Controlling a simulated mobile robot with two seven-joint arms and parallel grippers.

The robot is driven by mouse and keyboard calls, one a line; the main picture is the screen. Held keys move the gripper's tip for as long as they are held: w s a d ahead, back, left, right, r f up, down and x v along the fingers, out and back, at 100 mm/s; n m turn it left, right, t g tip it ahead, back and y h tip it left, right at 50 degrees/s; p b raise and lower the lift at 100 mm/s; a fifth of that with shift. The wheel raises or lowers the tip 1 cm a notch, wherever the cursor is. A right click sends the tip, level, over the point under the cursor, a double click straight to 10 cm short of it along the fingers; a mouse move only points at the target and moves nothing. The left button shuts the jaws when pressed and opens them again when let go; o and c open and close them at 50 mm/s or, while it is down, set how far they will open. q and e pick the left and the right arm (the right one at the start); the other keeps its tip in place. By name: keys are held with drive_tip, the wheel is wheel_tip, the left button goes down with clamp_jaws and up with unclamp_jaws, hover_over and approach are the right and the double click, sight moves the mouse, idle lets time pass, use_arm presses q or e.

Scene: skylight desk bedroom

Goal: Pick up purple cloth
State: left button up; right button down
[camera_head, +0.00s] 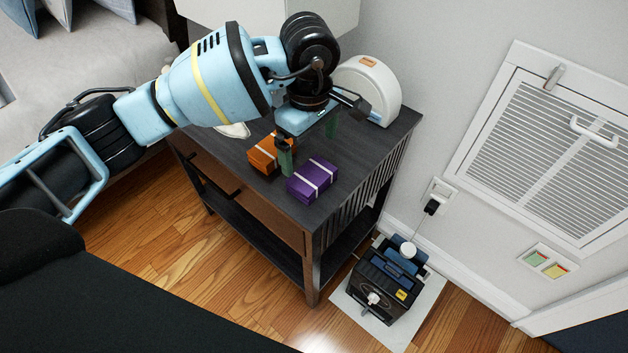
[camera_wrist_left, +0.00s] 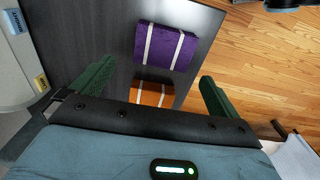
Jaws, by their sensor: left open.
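The purple cloth (camera_head: 312,180) is a folded bundle with pale bands, lying on the dark nightstand top (camera_head: 345,150) near its front edge. It also shows in the left wrist view (camera_wrist_left: 167,47), beyond the fingertips. An orange cloth (camera_head: 264,152) of the same form lies just left of it, partly behind a finger; the wrist view shows it between the fingers (camera_wrist_left: 152,94). My left gripper (camera_head: 308,145) is open and empty, with green fingers pointing down above the nightstand, just behind the purple cloth. My right gripper is not in view.
A white rounded device (camera_head: 371,88) stands at the nightstand's back. A white item (camera_head: 234,130) lies left of the orange cloth, partly hidden by my arm. A black machine (camera_head: 386,287) stands on a floor mat at right. A bed is at upper left.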

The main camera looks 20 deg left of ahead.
sight(312, 174)
use_arm(q)
drive_tip(key=shift+f, duration=1.3)
drive_tip(key=shift+s+d+f, duration=0.15)
drive_tip(key=shift+s+f, duration=0.05)
drive_tip(key=shift+f, duration=1.15)
drive_tip(key=shift+s+d+f, duration=0.15)
drive_tip(key=shift+f, duration=1.15)
drive_tip(key=c, duration=0.8)
drive_tip(key=shift+r, duration=0.15)
drive_tip(key=shift+r, duration=0.5)
wheel_tip(312, 174, up, 2)
drive_tip(key=shift+r, duration=0.2)
drive_tip(key=s+a, duration=0.2)
drive_tip(key=s, duration=0.5)
drive_tip(key=s+a+r, duration=0.1)
drive_tip(key=s+a, duration=0.2)
drive_tip(key=s, duration=0.5)
drive_tip(key=shift+a+r, duration=0.2)
